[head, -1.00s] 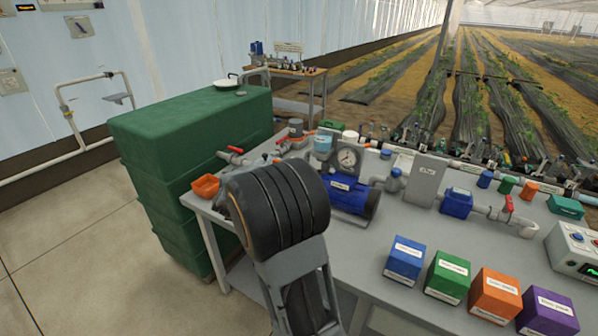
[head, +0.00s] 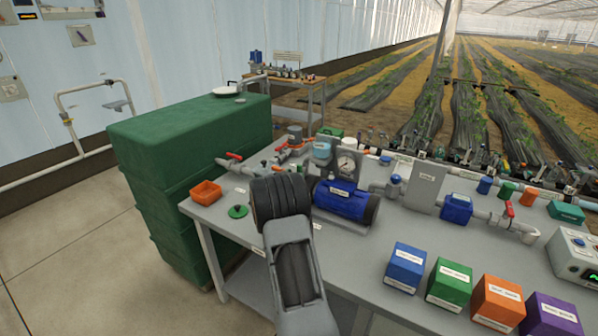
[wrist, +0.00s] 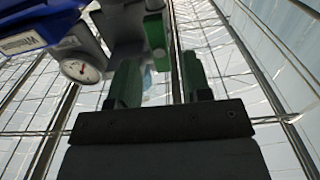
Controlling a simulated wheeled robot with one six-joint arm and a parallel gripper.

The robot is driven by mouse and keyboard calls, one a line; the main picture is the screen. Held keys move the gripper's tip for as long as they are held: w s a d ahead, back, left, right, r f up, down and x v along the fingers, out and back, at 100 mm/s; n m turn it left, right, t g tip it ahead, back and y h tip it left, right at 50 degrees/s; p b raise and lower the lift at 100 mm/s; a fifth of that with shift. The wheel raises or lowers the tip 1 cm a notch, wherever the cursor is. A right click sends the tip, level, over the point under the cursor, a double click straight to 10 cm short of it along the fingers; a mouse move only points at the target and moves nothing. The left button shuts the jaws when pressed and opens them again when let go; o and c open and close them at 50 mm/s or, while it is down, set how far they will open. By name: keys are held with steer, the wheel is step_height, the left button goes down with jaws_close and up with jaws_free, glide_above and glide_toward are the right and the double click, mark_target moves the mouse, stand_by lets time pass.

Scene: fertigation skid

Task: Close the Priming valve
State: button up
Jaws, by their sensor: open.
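I cannot read any label naming the Priming valve. In the head view, a red-handled valve (head: 234,156) sits on the pipe from the green tank, and another red-handled valve (head: 510,210) is at the right. In the wrist view, my gripper (wrist: 158,70) has two green fingers standing apart with nothing held between them. A green part (wrist: 155,33) on a grey body lies just beyond the fingertips; I cannot tell whether it belongs to a valve. In the head view my arm hides the gripper.
The blue pump (head: 345,200) stands right of my arm, with a pressure gauge (head: 346,165) behind it; the gauge also shows in the wrist view (wrist: 81,71). An orange bin (head: 205,192) and green disc (head: 238,211) are left. Coloured boxes (head: 405,268) line the bench front.

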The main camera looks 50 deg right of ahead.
steer(key=shift+x, duration=2.05)
steer(key=shift+c, duration=0.2)
jaws_close()
